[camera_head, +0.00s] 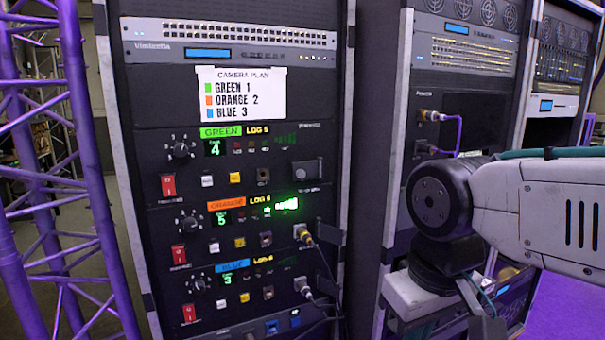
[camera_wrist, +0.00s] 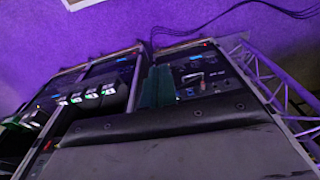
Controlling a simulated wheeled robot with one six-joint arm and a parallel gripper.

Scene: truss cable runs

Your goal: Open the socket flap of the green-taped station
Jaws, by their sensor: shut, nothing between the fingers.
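The green-taped station is the top control row of the near rack, with a green label (camera_head: 221,131) and a display reading 4. Its socket flap (camera_head: 307,171), a dark square cover at the row's right end, looks closed; the socket behind it is hidden. My gripper (camera_wrist: 158,72) shows in the wrist view as two dark teal fingers, shut together and empty, above its dark body. In the head view my arm is right of the near rack, well apart from the flap; the fingers are not clear there. I cannot identify the flap in the wrist view.
The orange-taped row (camera_head: 226,204) and blue-taped row (camera_head: 231,266) below have open flaps and plugged cables (camera_head: 303,234). A camera plan card (camera_head: 241,92) hangs above. A purple truss (camera_head: 55,180) stands left; another rack (camera_head: 455,110) stands right.

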